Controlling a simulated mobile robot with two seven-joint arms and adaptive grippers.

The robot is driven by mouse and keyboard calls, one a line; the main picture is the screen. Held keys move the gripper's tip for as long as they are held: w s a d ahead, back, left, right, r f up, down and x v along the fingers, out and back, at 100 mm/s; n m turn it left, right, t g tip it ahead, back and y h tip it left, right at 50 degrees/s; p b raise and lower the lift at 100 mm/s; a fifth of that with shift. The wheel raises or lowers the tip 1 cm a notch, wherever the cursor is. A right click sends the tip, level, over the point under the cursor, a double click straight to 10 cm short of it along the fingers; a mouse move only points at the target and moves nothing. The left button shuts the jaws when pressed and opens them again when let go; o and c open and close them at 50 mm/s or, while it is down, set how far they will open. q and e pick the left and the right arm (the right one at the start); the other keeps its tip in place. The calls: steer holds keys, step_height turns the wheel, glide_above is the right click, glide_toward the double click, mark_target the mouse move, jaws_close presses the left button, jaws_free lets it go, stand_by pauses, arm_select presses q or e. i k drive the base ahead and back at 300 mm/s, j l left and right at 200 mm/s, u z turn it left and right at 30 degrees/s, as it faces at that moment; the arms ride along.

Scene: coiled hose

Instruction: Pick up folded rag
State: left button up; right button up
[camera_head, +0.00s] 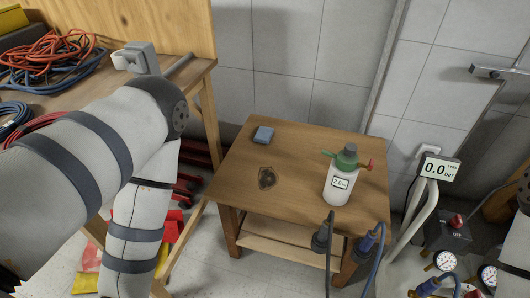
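My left arm comes in from the left, bends at the elbow and runs down out of the bottom of the picture, left of the table. Its gripper is out of view. My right gripper is not in view either. No gripper touches the cloth.
A white spray bottle (342,178) with a green top stands on the table's right side. A dark stain marks the tabletop. Coiled hoses (50,60) lie on a bench at left. Dark plugs with cables are at the table's front. Gauges and a display (438,168) stand right.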

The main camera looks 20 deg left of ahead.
mark_target(263, 135)
steer(key=i+j+z, duration=0.5)
steer(key=i+j, duration=0.45)
steer(key=j, duration=0.1)
